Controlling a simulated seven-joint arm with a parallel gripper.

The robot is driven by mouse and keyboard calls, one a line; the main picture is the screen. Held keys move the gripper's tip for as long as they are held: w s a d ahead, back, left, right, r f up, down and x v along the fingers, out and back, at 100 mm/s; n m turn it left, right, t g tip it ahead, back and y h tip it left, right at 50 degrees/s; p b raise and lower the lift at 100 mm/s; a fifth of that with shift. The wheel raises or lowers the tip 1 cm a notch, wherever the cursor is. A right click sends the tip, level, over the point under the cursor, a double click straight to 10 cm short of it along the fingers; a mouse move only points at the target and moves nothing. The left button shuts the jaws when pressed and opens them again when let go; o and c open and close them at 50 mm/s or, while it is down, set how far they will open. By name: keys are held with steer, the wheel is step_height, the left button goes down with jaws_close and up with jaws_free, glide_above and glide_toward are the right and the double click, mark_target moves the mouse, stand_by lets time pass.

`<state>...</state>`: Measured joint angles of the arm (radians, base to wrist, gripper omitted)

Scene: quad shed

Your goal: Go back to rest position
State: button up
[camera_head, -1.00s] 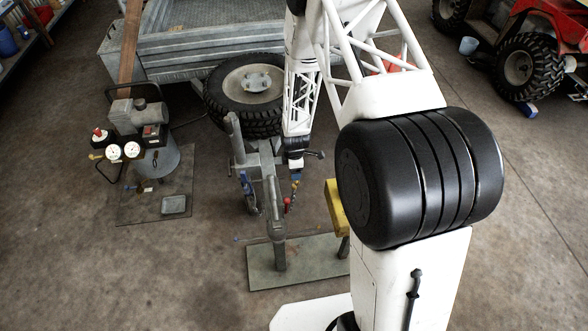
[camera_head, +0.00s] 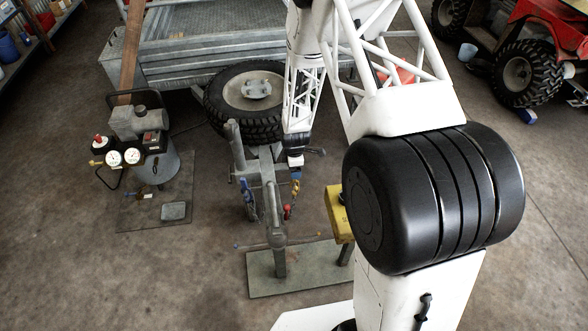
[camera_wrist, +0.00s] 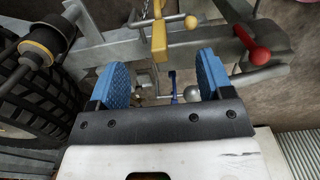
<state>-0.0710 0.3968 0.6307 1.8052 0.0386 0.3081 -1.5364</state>
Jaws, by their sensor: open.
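My gripper (camera_wrist: 156,80) shows in the wrist view with its two blue finger pads wide apart and nothing held between them. Behind the gap are a grey metal bar, a yellow lever (camera_wrist: 159,38) with a ball end and a red-knobbed lever (camera_wrist: 258,56). In the head view my white lattice arm comes down from the top, and its end is by the grey metal stand (camera_head: 268,170), close to the red and yellow knobs.
A spare wheel (camera_head: 250,95) lies in front of the grey trailer (camera_head: 220,58). A compressor with gauges (camera_head: 140,145) stands on the left. A yellow block (camera_head: 338,212) is beside the stand. A red quad (camera_head: 525,65) is at upper right. The floor at lower left is clear.

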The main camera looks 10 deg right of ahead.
steer(key=shift+r, duration=1.55)
steer(key=shift+r, duration=0.55)
steer(key=s+d+r+m, duration=0.1)
steer(key=s+r+m, duration=0.25)
steer(key=r, duration=0.65)
steer(key=s+d+r+m+t, duration=0.15)
steer(key=s+r, duration=0.25)
steer(key=r, duration=0.7)
steer(key=s+r+m, duration=0.3)
steer(key=r, duration=0.7)
steer(key=s+d+r+m, duration=0.1)
steer(key=s+r+m, duration=0.4)
steer(key=s, duration=0.9)
steer(key=s+d+r+m+t, duration=0.1)
steer(key=s+r+m, duration=0.4)
steer(key=s+r, duration=0.7)
steer(key=shift+s+d+r, duration=0.3)
steer(key=shift+s+d, duration=0.15)
steer(key=shift+s, duration=0.55)
steer(key=shift+c, duration=0.4)
